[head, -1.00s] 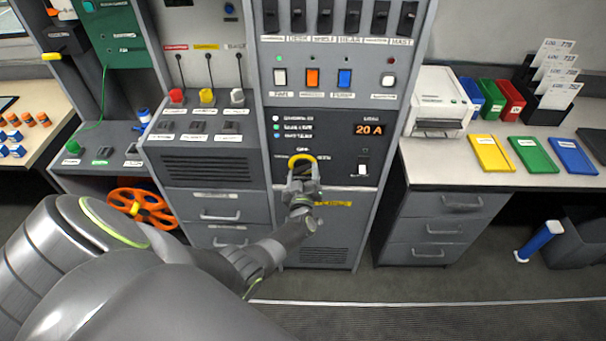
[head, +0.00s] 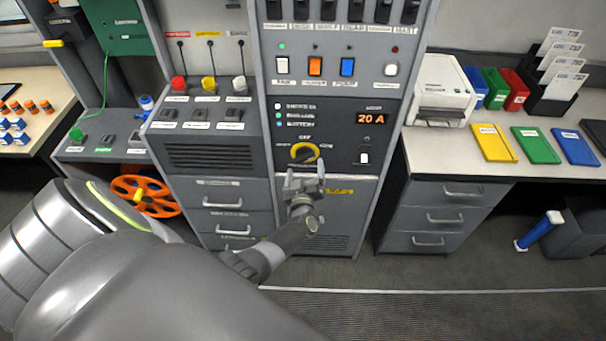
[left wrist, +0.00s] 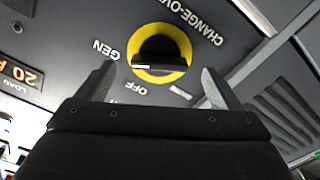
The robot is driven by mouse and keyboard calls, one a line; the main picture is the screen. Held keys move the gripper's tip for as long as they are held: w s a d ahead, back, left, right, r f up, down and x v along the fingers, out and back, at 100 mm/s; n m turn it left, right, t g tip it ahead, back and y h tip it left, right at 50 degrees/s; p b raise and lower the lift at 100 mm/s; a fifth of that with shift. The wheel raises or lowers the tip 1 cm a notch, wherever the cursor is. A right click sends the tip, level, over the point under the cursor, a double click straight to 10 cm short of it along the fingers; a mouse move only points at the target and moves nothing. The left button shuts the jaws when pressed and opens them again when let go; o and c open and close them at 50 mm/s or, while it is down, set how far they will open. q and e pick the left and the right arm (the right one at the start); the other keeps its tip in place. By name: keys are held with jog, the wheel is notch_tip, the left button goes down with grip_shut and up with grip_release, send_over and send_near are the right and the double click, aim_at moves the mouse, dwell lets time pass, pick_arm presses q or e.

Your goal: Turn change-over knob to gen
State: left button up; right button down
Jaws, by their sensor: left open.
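The change-over knob (head: 304,153) is a black handle in a yellow ring on the grey cabinet's front panel. It also shows in the left wrist view (left wrist: 160,48), where a white mark on the handle lies on the side of the GEN label (left wrist: 105,50). The OFF label (left wrist: 136,89) is below it there. My left gripper (head: 304,181) is open and empty, just below the knob in the head view. In the left wrist view its fingers (left wrist: 157,70) stand apart on either side of the knob, with no contact visible. My right gripper is not in view.
Above the knob are an orange 20 A display (head: 370,118) and a row of coloured switches (head: 315,66). A switch (head: 364,157) sits right of the knob. Levers (head: 208,84) stand on the left console. A desk (head: 470,160) with trays is at right.

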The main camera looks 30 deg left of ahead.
pick_arm(q)
jog(key=v, duration=1.3)
jog(key=shift+s, duration=0.4)
jog(key=shift+d, duration=0.1)
jog(key=s+d+f+m+g+h+b, duration=0.15)
jog(key=s+f+m+h, duration=0.35)
jog(key=f, duration=0.5)
jog(key=s+d+f+m+g+h, duration=0.1)
jog(key=s+f+m+g+h, duration=0.2)
jog(key=s+f, duration=0.55)
jog(key=s+a+f+m+g, duration=0.1)
jog(key=s+a+f+g, duration=0.1)
jog(key=s+f+g, duration=0.2)
jog(key=s+a+f+m+g, duration=0.2)
jog(key=s+f+g, duration=0.3)
jog(key=s, duration=1.6)
notch_tip(320, 180, down, 5)
jog(key=shift+s+f+m+h, duration=0.15)
jog(key=shift+s+m+h, duration=0.1)
jog(key=shift+m+h, duration=0.05)
jog(key=shift+a+g, duration=0.1)
jog(key=shift+g, duration=0.15)
